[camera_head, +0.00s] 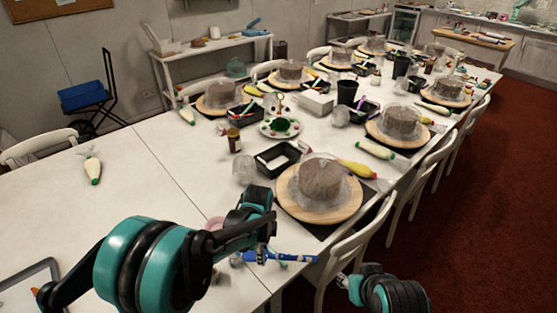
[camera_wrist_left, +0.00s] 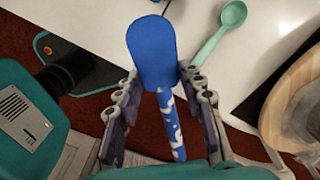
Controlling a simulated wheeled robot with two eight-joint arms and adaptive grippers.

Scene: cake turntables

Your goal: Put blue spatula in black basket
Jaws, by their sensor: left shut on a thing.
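The blue spatula shows in the head view (camera_head: 292,257) near the table's near right edge. In the left wrist view it has a broad blue head (camera_wrist_left: 152,50) and a blue-and-white patterned handle. My left gripper (camera_head: 262,250) is shut on its handle; in the wrist view the fingers (camera_wrist_left: 163,95) flank it. The nearest black basket (camera_head: 286,170) stands on the table beyond my left gripper, left of the nearest cake, with something white inside. My right gripper (camera_head: 345,281) is low at the right, beyond the table edge; its finger state is unclear.
A brown cake on a round wooden turntable (camera_head: 300,208) stands just beyond and right of my left gripper. A green measuring spoon (camera_wrist_left: 231,18) lies near the spatula. A white chair (camera_head: 345,245) is by the table edge. The left tabletop is mostly clear.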

